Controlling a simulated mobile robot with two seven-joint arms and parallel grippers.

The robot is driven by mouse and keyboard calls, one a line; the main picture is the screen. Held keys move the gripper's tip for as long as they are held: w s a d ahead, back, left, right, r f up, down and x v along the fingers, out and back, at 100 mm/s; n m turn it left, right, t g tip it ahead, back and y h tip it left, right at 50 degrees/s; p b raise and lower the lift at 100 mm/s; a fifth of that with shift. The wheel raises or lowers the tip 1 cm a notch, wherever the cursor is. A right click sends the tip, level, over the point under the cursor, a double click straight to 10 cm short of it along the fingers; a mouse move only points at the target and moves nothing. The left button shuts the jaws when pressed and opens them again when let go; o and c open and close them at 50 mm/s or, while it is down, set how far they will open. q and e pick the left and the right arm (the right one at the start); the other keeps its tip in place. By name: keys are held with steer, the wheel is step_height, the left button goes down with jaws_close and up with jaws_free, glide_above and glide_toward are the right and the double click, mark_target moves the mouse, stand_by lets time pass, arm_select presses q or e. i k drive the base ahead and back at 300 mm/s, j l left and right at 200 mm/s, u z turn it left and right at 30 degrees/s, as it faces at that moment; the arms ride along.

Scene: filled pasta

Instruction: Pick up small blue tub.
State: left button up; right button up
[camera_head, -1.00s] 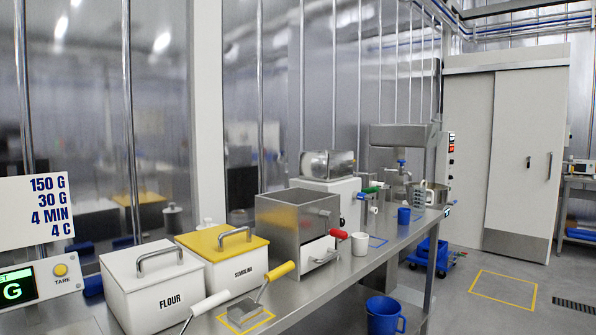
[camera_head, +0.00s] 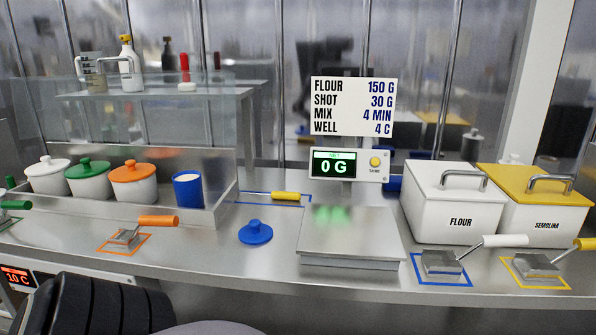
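A small blue tub (camera_head: 188,193) stands upright in the steel well (camera_head: 226,205) at the left of the counter, at the right end of a row of lidded pots. It is open and pale inside. A blue lid with a knob (camera_head: 255,233) lies on the counter to the right of the well, apart from the tub. Neither of my grippers is in view. A dark ribbed part at the bottom left seems to be mine.
White pots with green (camera_head: 88,180) and orange (camera_head: 134,183) lids stand left of the tub. An orange-handled scoop (camera_head: 128,236) lies in front. A scale (camera_head: 350,235) reads 0 G. Flour (camera_head: 455,205) and semolina (camera_head: 535,205) bins stand right. A shelf (camera_head: 160,88) overhangs behind.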

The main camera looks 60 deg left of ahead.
mark_target(188, 187)
steer(key=u, duration=2.5)
steer(key=j+z, duration=0.5)
